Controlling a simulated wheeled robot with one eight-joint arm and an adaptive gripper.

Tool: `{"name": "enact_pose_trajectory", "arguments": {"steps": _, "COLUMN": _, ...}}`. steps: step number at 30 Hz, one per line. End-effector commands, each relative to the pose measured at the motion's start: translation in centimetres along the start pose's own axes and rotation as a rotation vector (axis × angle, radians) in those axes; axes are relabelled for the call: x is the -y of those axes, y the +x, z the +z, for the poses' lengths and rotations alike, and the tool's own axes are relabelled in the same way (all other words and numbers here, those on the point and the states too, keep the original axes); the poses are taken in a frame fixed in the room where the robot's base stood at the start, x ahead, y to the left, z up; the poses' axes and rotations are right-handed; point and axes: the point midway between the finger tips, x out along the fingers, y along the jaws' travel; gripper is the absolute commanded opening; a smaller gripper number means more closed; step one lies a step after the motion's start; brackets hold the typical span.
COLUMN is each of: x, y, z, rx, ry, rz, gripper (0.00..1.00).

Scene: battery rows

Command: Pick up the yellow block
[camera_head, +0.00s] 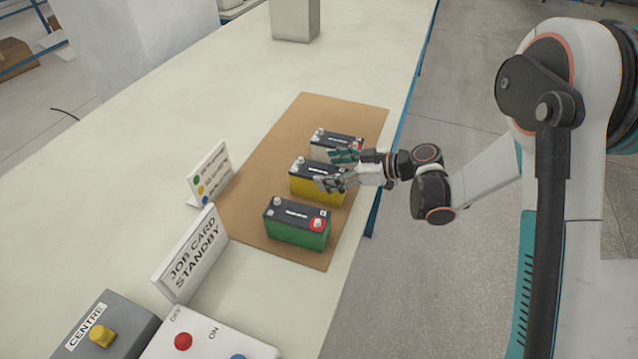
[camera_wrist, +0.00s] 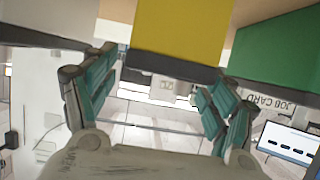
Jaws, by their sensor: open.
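The yellow block (camera_head: 315,188) is a battery with a yellow body and a black top with terminals. It stands upright in the middle of a row of three on a brown board (camera_head: 273,135). My gripper (camera_head: 337,170) is open and empty at its right end, partly hiding it and the battery behind. In the wrist view the yellow block (camera_wrist: 180,28) is at the top centre, between and beyond the spread teal fingers (camera_wrist: 160,82). I cannot tell whether a finger touches it.
A green battery (camera_head: 295,229) stands in front, and also shows at right in the wrist view (camera_wrist: 275,60). A pale battery (camera_head: 320,149) stands behind. Two signs (camera_head: 190,254) (camera_head: 210,172) stand left of the board. Control boxes (camera_head: 120,328) are at the near edge.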

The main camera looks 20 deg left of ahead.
Motion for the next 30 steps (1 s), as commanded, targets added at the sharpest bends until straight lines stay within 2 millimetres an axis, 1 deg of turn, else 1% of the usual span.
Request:
{"name": "enact_pose_trajectory", "arguments": {"steps": 6, "x": 0.2, "y": 3.2, "z": -0.1, "rx": 0.000, "ry": -0.001, "rz": -0.004, "gripper": 0.78}}
{"name": "enact_pose_trajectory", "arguments": {"steps": 9, "x": 0.2, "y": 4.3, "z": -0.2, "rx": 0.000, "ry": -0.001, "rz": -0.002, "gripper": 0.78}}
{"name": "enact_pose_trajectory", "arguments": {"steps": 16, "x": 0.1, "y": 4.5, "z": -0.4, "rx": 0.000, "ry": 0.000, "rz": 0.000, "gripper": 0.78}}
{"name": "enact_pose_trajectory", "arguments": {"steps": 17, "x": 0.1, "y": 4.5, "z": -0.4, "rx": 0.000, "ry": 0.000, "rz": 0.000, "gripper": 0.75}}
{"name": "enact_pose_trajectory", "arguments": {"steps": 18, "x": 0.1, "y": 4.5, "z": -0.4, "rx": 0.000, "ry": 0.000, "rz": 0.000, "gripper": 0.66}}
{"name": "enact_pose_trajectory", "arguments": {"steps": 23, "x": 0.1, "y": 4.5, "z": -0.4, "rx": 0.000, "ry": 0.000, "rz": 0.000, "gripper": 0.30}}
{"name": "enact_pose_trajectory", "arguments": {"steps": 24, "x": 0.1, "y": 4.5, "z": -0.4, "rx": 0.000, "ry": 0.000, "rz": 0.000, "gripper": 0.21}}
{"name": "enact_pose_trajectory", "arguments": {"steps": 27, "x": 0.1, "y": 4.5, "z": -0.4, "rx": 0.000, "ry": 0.000, "rz": 0.000, "gripper": 0.00}}
{"name": "enact_pose_trajectory", "arguments": {"steps": 30, "x": 0.1, "y": 4.5, "z": -0.5, "rx": -0.002, "ry": 0.000, "rz": 0.000, "gripper": 0.00}}
